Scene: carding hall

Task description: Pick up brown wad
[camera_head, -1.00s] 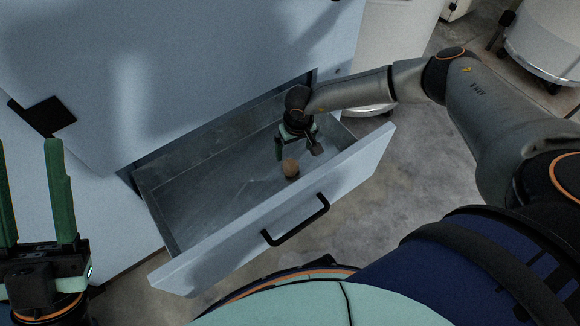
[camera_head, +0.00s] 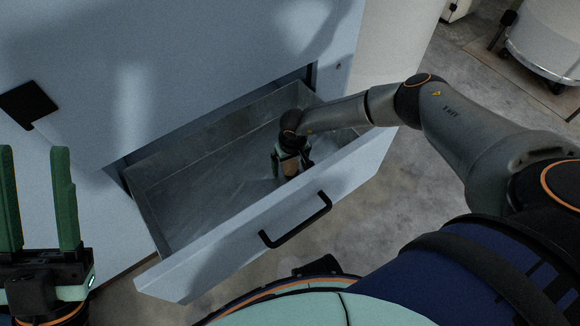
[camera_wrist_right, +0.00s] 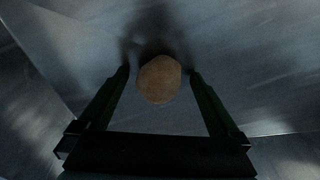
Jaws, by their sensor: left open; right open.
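The brown wad (camera_wrist_right: 160,79) is a small rounded lump on the metal floor of the open drawer (camera_head: 180,215). In the right wrist view it sits between the tips of my right gripper's two fingers (camera_wrist_right: 160,80), with a gap to each side. In the head view my right gripper (camera_head: 291,170) is down inside the drawer near its right end, and the wad (camera_head: 290,168) shows partly between the fingers. My right gripper is open. My left gripper (camera_head: 38,200) is open and empty at the left edge, outside the drawer.
The drawer's front panel with a black handle (camera_head: 296,221) stands close in front of my right gripper. The pale blue machine body (camera_head: 180,70) rises behind the drawer. The drawer's left part is empty.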

